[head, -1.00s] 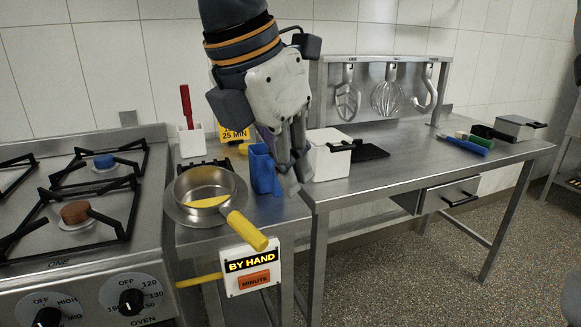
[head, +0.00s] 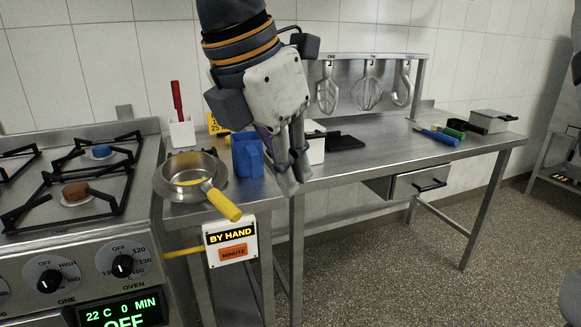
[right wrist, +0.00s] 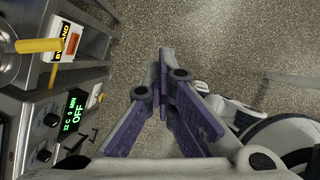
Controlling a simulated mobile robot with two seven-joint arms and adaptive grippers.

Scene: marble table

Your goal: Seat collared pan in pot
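A metal pan (head: 190,182) with a wide flat collar and a yellow handle (head: 222,204) stands on the small counter beside the stove. Its handle points to the front right. Whatever is beneath the collar is hidden. A grey lidded, box-shaped pot (head: 490,122) with a black handle stands at the far right of the table; I cannot tell if it is the task's pot. My right gripper (head: 293,182) hangs to the right of the pan, clear of it, pointing down. In the right wrist view its fingers (right wrist: 165,85) come together with nothing between them. My left gripper is out of view.
A blue container (head: 247,157) stands right of the pan. A white box (head: 316,150) is partly behind my gripper. A sign (head: 230,242) hangs at the counter front. The stove (head: 75,200) is left; the table middle (head: 400,145) is clear.

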